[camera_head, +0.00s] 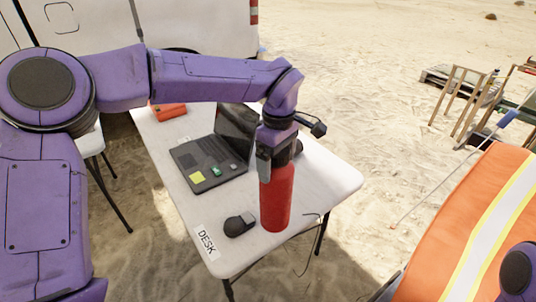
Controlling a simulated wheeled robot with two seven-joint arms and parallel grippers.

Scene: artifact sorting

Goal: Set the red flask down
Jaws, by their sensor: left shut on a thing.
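The red flask (276,198) is upright over the near right part of the white desk (318,180). My left gripper (279,155) comes down from above and is shut on the flask's upper part, hiding its top. I cannot tell whether the flask's base touches the desk or hangs just above it. At the lower right edge a small purple part of my right arm shows, but its gripper is out of view.
An open laptop (205,160) lies behind the flask, to the left. A dark round device (238,225) and a "DESK" label (206,242) are at the near edge. A red item (168,111) lies at the far left. Orange striped fabric (480,225) is at right.

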